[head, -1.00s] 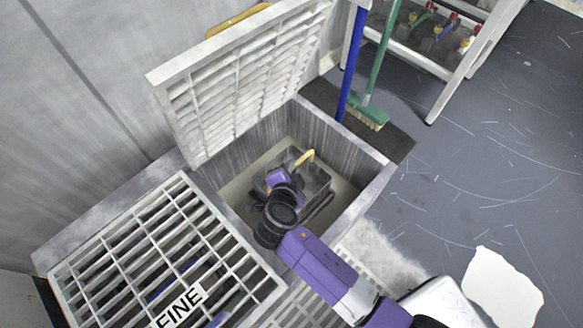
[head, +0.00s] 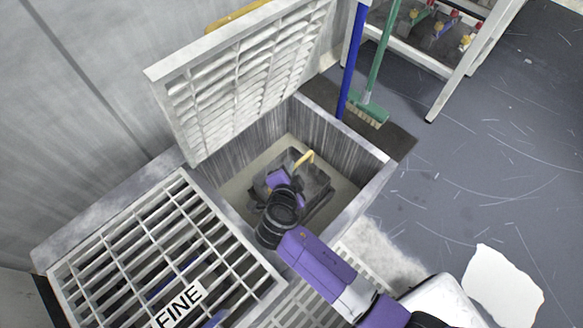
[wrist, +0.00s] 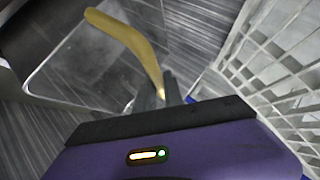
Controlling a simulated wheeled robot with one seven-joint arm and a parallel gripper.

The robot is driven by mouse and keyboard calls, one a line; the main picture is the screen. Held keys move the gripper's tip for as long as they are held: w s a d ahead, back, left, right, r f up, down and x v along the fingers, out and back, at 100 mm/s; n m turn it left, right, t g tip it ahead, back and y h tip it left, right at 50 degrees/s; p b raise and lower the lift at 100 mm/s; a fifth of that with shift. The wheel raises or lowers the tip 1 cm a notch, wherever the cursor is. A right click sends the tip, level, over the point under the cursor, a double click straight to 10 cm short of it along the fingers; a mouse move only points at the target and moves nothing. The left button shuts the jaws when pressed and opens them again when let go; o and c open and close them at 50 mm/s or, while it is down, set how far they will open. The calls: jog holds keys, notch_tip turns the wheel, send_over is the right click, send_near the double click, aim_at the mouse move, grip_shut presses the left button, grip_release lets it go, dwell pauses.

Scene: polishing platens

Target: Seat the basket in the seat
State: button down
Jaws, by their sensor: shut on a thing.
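The basket (head: 318,183) is a dark grey box with a yellow handle (head: 305,158). It is low inside an open grey pit (head: 355,155), close to the pale floor of the pit. My gripper (head: 289,170) reaches down into the pit from the front and is shut on the handle. In the wrist view the yellow handle (wrist: 135,42) runs down to my fingertips (wrist: 160,96), with the basket (wrist: 85,65) blurred behind it. I cannot make out the seat; the basket and my arm cover that part of the pit floor.
A white grating lid (head: 240,85) stands raised at the back of the pit. A closed grating (head: 130,250) marked FINE (head: 180,304) lies at left. A blue pole (head: 352,65) and a green broom (head: 368,108) stand behind the pit's right corner. Pit walls surround the basket.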

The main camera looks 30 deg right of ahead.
jog(key=shift+f, duration=0.9)
jog(key=c, duration=1.4)
grip_release()
jog(key=shift+o, duration=0.2)
jog(key=shift+f, duration=0.1)
jog(key=shift+s, duration=0.1)
jog(key=p+v, duration=0.3)
jog(key=v, duration=0.4)
jog(key=shift+a+r, duration=0.2)
jog(key=shift+r, duration=0.05)
jog(key=shift+s, duration=0.15)
